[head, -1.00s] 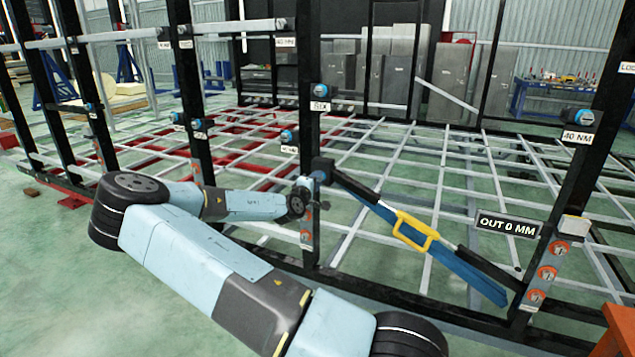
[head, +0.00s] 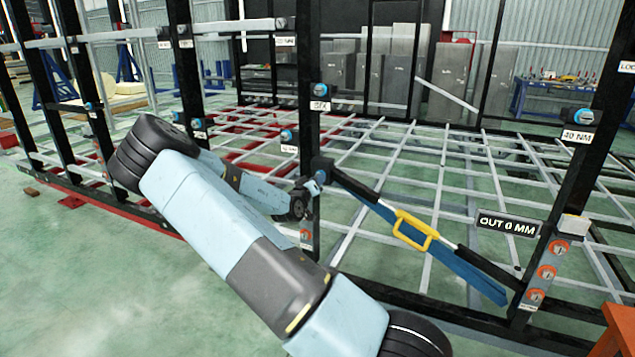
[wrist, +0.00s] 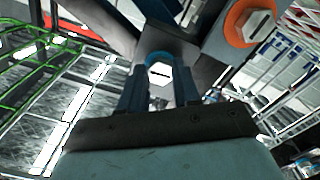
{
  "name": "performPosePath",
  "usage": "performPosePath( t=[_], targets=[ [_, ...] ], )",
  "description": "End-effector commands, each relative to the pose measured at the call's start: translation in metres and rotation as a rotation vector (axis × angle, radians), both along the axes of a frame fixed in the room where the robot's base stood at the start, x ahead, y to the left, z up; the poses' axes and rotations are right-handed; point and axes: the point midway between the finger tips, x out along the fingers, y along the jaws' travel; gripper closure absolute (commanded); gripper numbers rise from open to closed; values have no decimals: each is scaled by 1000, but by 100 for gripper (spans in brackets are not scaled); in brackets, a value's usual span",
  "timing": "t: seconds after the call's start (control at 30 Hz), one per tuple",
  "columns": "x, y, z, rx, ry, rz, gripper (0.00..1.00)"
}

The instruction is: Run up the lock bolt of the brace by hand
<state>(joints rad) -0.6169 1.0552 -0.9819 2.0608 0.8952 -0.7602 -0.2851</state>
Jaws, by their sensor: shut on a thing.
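The brace (head: 455,262), a blue bar with a silver rod, black ends and a yellow handle (head: 414,230), slants down right between two black posts. Its upper black end (head: 322,168) meets the left post. My gripper (head: 314,186) is at that end; its fingers are small and partly hidden in the head view. In the wrist view, my gripper (wrist: 157,88) has its two dark fingers shut around the lock bolt (wrist: 160,73). The bolt has a pale hex head with a dark line across it and a blue ring behind. Its shank is hidden.
An orange-ringed bolt (wrist: 251,22) is close to my gripper on the right in the wrist view. Several orange-ringed bolts (head: 546,272) line the right post. A sign (head: 508,225) reads OUT 0 MM. Grey lattice rails (head: 420,180) lie behind. An orange stand (head: 618,328) is at lower right.

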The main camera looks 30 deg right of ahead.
Motion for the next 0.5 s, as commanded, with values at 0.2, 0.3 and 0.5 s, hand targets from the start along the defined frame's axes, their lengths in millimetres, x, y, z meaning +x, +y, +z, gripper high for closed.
performPosePath(
  t=[0.2, 0.3, 0.5],
  targets=[
    [1, 3, -5, 133, -153, 3, 99],
    [1, 3, -4, 192, -230, 2, 99],
    [2, 4, -4, 307, -379, 3, 99]
  ],
)
